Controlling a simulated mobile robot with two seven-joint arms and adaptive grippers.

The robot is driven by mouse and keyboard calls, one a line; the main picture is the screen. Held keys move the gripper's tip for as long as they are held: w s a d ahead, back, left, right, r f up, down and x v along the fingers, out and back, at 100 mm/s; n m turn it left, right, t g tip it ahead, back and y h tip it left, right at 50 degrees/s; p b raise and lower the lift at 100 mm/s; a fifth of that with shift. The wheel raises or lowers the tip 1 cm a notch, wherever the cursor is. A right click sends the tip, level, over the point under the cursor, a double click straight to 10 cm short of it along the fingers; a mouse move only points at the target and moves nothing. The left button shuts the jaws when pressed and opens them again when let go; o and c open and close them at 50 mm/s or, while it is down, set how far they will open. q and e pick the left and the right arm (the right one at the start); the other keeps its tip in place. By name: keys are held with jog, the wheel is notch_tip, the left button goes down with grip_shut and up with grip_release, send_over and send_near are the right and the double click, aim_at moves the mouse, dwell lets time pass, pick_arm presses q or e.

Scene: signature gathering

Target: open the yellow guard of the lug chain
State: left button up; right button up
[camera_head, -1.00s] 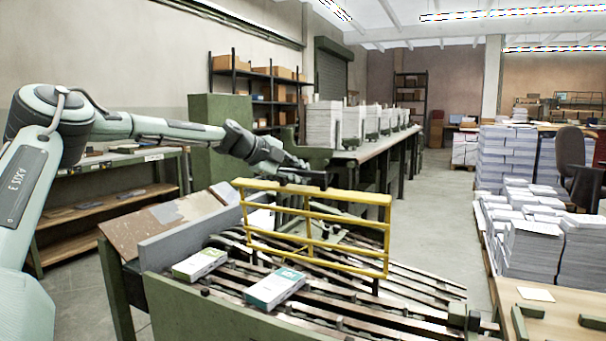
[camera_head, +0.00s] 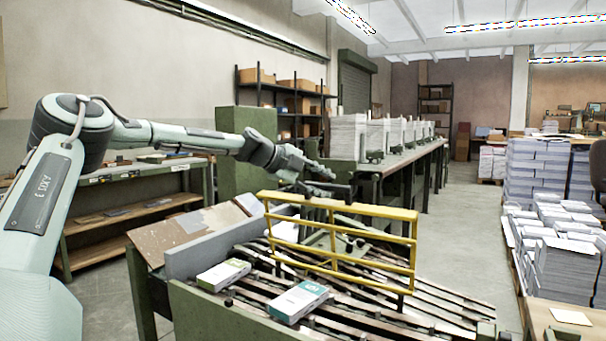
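The yellow guard (camera_head: 340,209) is a barred frame standing upright across the lug chain (camera_head: 262,285), whose dark rails run from front left to back right. My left gripper (camera_head: 330,189) comes in from the left and is at the guard's top bar, towards its left end. The fingers are dark and small here, and I cannot tell whether they are closed on the bar or only beside it. My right gripper is not in view.
Two small boxes, one green and white (camera_head: 223,274) and one teal and white (camera_head: 297,301), lie on the chain before the guard. A grey plate (camera_head: 212,250) stands at left. Paper stacks (camera_head: 566,262) stand at right, with clear floor (camera_head: 470,225) between.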

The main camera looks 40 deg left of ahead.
pick_arm(q)
jog(key=v, duration=1)
jog(key=shift+s, duration=0.2)
dwell(0.3)
